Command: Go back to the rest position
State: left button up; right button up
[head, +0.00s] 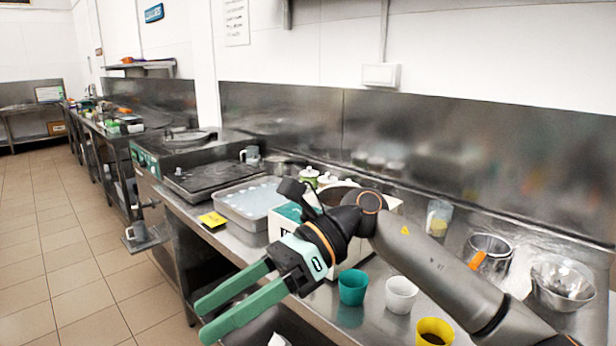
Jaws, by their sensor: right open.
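My right gripper (222,310) shows in the head view, in front of the steel counter's front edge. Its two green fingers point to the lower left and are apart, with nothing between them. My right arm comes in from the lower right and passes over the counter, hiding part of it. My left gripper is not in the view.
A green cup (352,287), a white cup (400,295) and a yellow cup (434,333) stand below my forearm. A jug (489,256) and steel bowls (562,283) stand right. Tiled floor at left is open.

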jog(key=w+d+f+m+t+y+p, duration=0.15)
jog(key=w+m+t+y, duration=0.35)
jog(key=m, duration=0.5)
jog(key=w+d+m+t+y+p, duration=0.1)
jog(key=w+d+m+t+y, duration=0.1)
jog(key=m+t+y, duration=0.65)
jog(key=w+d+f+m+t+h, duration=0.2)
jog(key=d+f+m+t+h, duration=0.35)
jog(key=m, duration=0.55)
jog(key=w+d+f+m+t+h, duration=0.2)
jog(key=d+f+m+t+h, duration=0.1)
jog(key=f+m+t+h, duration=0.65)
jog(key=s+d+f+m+g+h+p, duration=0.1)
jog(key=s+d+f+m+g+h, duration=0.3)
jog(key=f, duration=0.3)
jog(key=s+d+f+m+g+h+p, duration=0.1)
jog(key=s+d+f+m+g+h, duration=0.1)
jog(key=d+f+m, duration=0.35)
jog(key=s+d+f+m+g+h, duration=0.1)
jog(key=s+d+f+m+g, duration=0.1)
jog(key=s+f, duration=0.4)
jog(key=s+d+f+m+g+h, duration=0.1)
jog(key=s+d+f+m+g, duration=0.2)
jog(key=s+f, duration=0.4)
jog(key=shift+s+f+m+g, duration=0.35)
jog(key=shift+s+m, duration=0.1)
jog(key=shift+s, duration=0.6)
